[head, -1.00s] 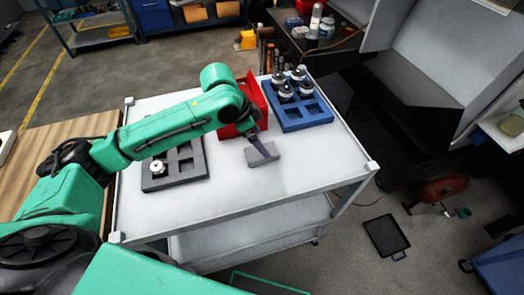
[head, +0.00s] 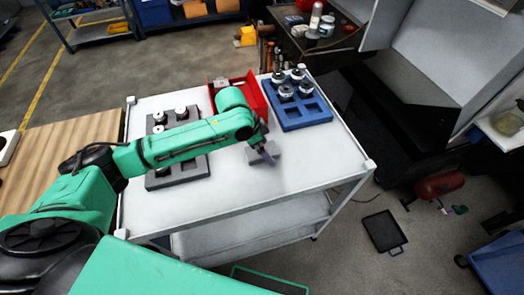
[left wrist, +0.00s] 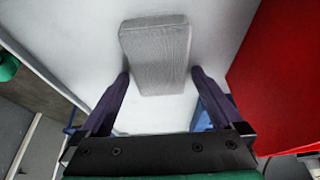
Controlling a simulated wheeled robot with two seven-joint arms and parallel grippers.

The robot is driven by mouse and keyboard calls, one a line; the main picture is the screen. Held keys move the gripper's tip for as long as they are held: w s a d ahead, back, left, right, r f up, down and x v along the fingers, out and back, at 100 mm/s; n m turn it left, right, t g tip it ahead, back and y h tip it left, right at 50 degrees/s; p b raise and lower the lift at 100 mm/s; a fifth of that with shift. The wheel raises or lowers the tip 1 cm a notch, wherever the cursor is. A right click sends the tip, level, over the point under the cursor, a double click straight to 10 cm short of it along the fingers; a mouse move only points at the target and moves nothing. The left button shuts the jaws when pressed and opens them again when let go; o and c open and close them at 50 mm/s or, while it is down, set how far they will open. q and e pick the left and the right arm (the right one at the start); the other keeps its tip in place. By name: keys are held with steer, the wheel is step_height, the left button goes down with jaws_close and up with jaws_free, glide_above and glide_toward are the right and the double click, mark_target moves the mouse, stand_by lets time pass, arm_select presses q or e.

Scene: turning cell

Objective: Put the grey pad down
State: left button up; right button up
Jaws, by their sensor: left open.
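The grey pad (head: 254,157) lies on the white cart top (head: 230,203), in front of the red bin. In the left wrist view the grey pad (left wrist: 155,52) shows as a ribbed block ahead of my fingers. My left gripper (head: 267,155) is at the pad, partly covering it in the head view. In the left wrist view the two purple fingers of my left gripper (left wrist: 161,78) are spread wide, with the pad's near end between their tips and gaps at the sides. My right gripper is not in view.
The red bin (head: 257,97) stands just behind the pad; its red wall (left wrist: 285,75) is close on the right in the wrist view. A blue tray (head: 313,115) with several metal parts is at the back right. A dark tray (head: 163,181) with parts sits left, partly under my arm. The front cart top is clear.

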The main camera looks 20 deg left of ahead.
arm_select(q)
steer(key=c, duration=1.2)
steer(key=shift+c, duration=0.2)
